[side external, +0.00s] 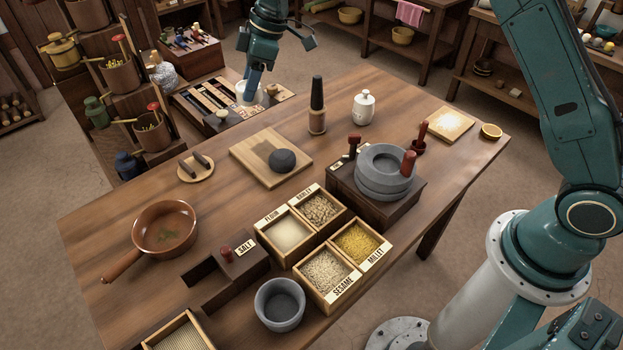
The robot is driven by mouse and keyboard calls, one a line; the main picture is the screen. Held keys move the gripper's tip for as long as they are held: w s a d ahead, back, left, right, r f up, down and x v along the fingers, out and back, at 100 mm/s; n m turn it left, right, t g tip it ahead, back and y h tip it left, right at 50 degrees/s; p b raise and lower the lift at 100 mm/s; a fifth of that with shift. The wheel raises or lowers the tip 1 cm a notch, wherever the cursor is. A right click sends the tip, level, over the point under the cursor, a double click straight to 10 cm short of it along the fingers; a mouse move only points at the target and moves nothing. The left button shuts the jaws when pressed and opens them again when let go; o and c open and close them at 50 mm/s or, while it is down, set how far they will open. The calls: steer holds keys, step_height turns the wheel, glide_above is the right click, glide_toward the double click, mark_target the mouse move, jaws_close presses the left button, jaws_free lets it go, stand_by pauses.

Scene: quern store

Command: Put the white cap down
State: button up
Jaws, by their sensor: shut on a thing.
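My gripper (252,92) is at the far left of the table, low over the dark sectioned tray (188,97) there. Its teal fingers are shut on a small white thing, which looks like the white cap (259,98). The cap shows only as a pale patch beside and behind the fingers. I cannot tell whether its underside touches anything. The wrist hides part of the tray behind it.
A dark bottle (317,108) and a white lidded jar (363,107) stand right of my gripper. A wooden board (253,160) with a dark round stone lies in front. A stone quern (385,172) and grain boxes (325,262) stand nearer.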

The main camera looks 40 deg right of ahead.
steer(key=s+a+n+g, duration=0.1)
steer(key=s+a+n, duration=0.35)
steer(key=a, duration=0.55)
steer(key=shift+m+y, duration=0.3)
steer(key=shift+m, duration=0.25)
steer(key=f, duration=2)
steer(key=shift+w+d+f, duration=0.1)
steer(key=shift+d+f, duration=0.15)
steer(key=shift+f, duration=0.05)
steer(key=shift+f, duration=0.1)
steer(key=shift+f, duration=2.05)
steer(key=o, duration=1)
steer(key=shift+f, duration=0.15)
